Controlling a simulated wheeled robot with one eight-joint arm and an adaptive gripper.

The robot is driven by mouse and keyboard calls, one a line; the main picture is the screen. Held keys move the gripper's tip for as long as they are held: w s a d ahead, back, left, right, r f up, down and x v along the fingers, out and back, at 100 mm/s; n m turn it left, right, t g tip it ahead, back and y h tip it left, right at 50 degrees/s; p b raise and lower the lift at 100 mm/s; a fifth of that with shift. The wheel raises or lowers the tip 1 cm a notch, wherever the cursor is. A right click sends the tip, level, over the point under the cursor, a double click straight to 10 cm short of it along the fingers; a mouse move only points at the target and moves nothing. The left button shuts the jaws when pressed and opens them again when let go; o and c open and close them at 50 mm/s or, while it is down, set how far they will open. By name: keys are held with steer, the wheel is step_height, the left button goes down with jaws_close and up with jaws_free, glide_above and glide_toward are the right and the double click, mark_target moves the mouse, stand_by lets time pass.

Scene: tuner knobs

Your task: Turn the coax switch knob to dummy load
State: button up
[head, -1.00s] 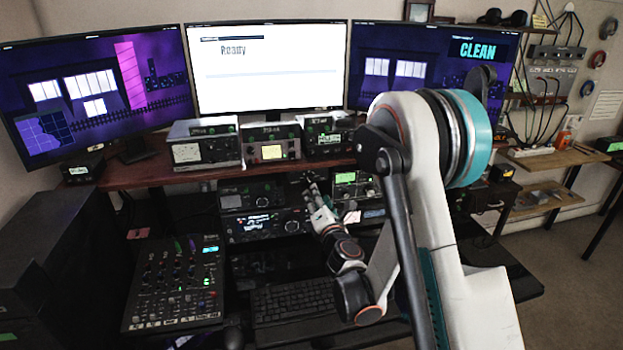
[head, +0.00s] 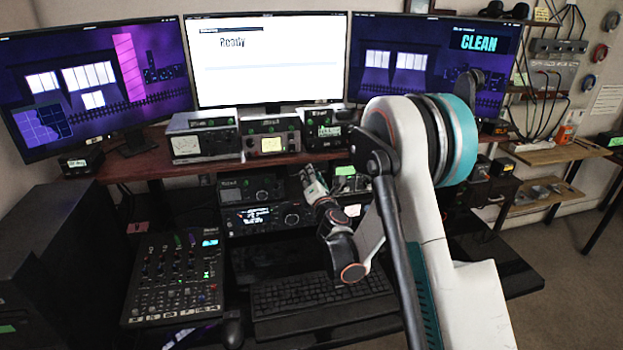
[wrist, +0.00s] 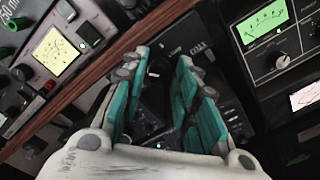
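My gripper (wrist: 162,58) is open in the wrist view, its two teal-padded fingers spread on either side of a dark box (wrist: 215,75). The box has a dark knob (wrist: 156,72) and small pale lettering too blurred to read. It may be the coax switch, but I cannot tell for sure. The knob is partly hidden and appears between the fingers; I cannot tell whether they touch it. In the head view my gripper (head: 310,170) is just under the shelf front, and it hides the box there.
A unit with a green-lit meter (wrist: 264,24) and knob stands right of the box in the wrist view. A wooden shelf edge (wrist: 95,75) runs close on the left, with a yellow-lit meter unit (wrist: 55,52) beyond.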

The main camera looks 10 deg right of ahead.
jaws_close()
steer(key=m+b, duration=0.6)
steer(key=m, duration=1.7)
steer(key=shift+r+m, duration=0.1)
steer(key=shift+m, duration=0.3)
stand_by(0.4)
